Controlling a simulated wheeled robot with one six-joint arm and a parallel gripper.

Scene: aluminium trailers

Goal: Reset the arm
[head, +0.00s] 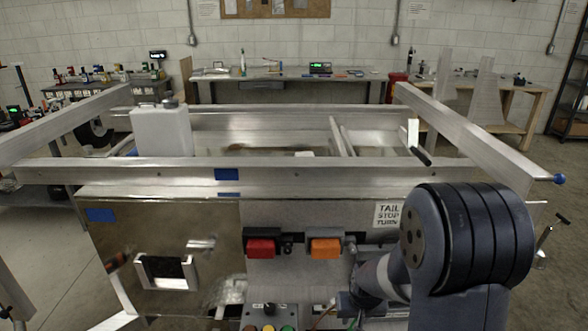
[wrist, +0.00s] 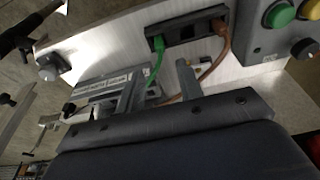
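My arm (head: 455,240) rises in the right foreground of the head view, bent, with its forearm reaching down and left toward the front of the trailer. My gripper (wrist: 158,85) shows in the wrist view with its two fingers apart and nothing between them. The fingers point toward a panel with a green cable (wrist: 156,62) and a brown cable (wrist: 212,65) plugged into a dark socket block (wrist: 187,33). I cannot tell whether the fingers touch anything. In the head view the gripper is mostly hidden behind my arm.
The aluminium trailer frame (head: 300,170) spans the view, with a white jug (head: 162,130) on its left. Red (head: 261,248) and orange (head: 326,248) lights sit on the front. A button box (head: 268,318) stands below; it also shows in the wrist view (wrist: 270,30). Workbenches line the wall.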

